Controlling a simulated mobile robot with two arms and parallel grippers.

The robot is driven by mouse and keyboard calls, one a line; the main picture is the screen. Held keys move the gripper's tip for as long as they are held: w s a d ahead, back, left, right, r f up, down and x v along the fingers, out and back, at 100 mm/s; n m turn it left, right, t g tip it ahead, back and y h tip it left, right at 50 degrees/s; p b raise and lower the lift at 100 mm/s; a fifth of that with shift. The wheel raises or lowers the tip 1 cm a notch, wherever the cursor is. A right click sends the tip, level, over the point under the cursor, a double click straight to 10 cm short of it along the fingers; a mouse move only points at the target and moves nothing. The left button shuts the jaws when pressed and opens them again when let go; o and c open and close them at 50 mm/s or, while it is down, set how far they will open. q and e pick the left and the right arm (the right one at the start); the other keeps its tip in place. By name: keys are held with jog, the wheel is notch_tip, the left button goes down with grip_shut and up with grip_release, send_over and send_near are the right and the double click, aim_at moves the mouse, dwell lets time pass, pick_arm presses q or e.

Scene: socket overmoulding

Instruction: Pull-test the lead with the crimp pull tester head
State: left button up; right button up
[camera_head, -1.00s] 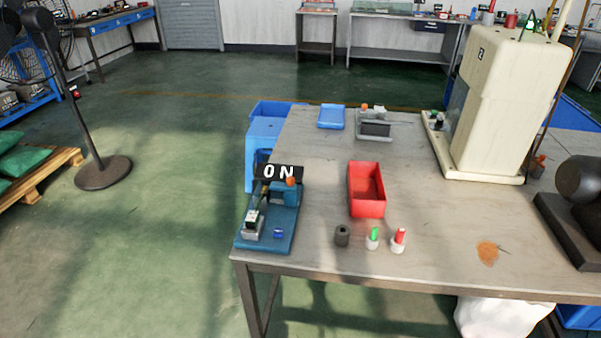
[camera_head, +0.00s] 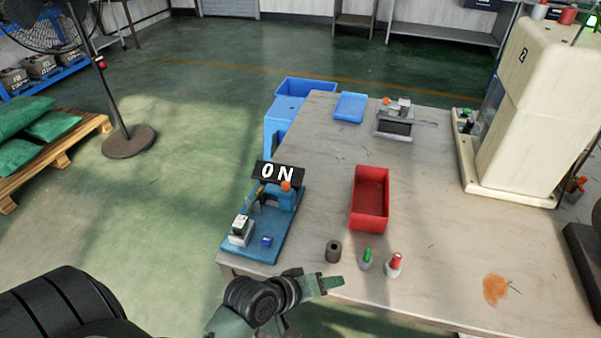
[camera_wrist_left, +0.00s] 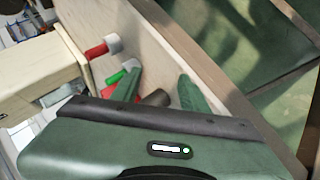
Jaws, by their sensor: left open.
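The pull tester (camera_head: 270,225), a blue base with a black display reading "0 N", stands at the table's near left corner. It carries a grey-and-white clamp block (camera_head: 241,230), a small blue part (camera_head: 266,241) and an orange knob (camera_head: 286,186). I cannot make out the lead for sure. My left gripper (camera_head: 325,284) is at the table's front edge, right of the tester and just in front of the dark cylinder (camera_head: 333,251). In the left wrist view its green fingers (camera_wrist_left: 158,91) are apart, with nothing visible held. My right gripper is out of view.
A green-topped piece (camera_head: 366,259) and a red-topped piece (camera_head: 394,264) stand beside the cylinder. A red bin (camera_head: 370,199) is behind them. A blue tray (camera_head: 350,106), a grey fixture (camera_head: 394,120) and a cream machine (camera_head: 530,110) stand farther back. The table's middle is mostly clear.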

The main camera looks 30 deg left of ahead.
aim_at(285, 189)
pick_arm(q)
jog(key=w+a+r+n+t, duration=0.2)
jog(key=w+r+n+t, duration=0.35)
jog(key=w+n, duration=0.3)
jog(key=w+a+n+y, duration=0.1)
jog(key=a+n+y, duration=0.3)
jog(key=n, duration=0.4)
jog(key=w+a+n+y, duration=0.2)
jog(key=a+n+y, duration=0.2)
jog(key=a+n, duration=0.3)
jog(key=w+a+n+t+y, duration=0.1)
jog(key=a+n+y, duration=0.3)
jog(key=n, duration=0.6)
jog(key=shift+w+a+r+n, duration=0.2)
jog(key=shift+w+a, duration=0.2)
jog(key=shift+a, duration=0.15)
jog(key=shift+w+a+r+n, duration=0.15)
jog(key=shift+w+a, duration=0.2)
jog(key=shift+a, duration=0.2)
jog(key=shift+w+a+f+y, duration=0.1)
jog(key=shift+w+a+y, duration=0.1)
jog(key=shift+a+y, duration=0.15)
jog(key=x, duration=0.7)
jog(key=shift+d, duration=0.1)
jog(key=shift+c, duration=0.4)
grip_shut()
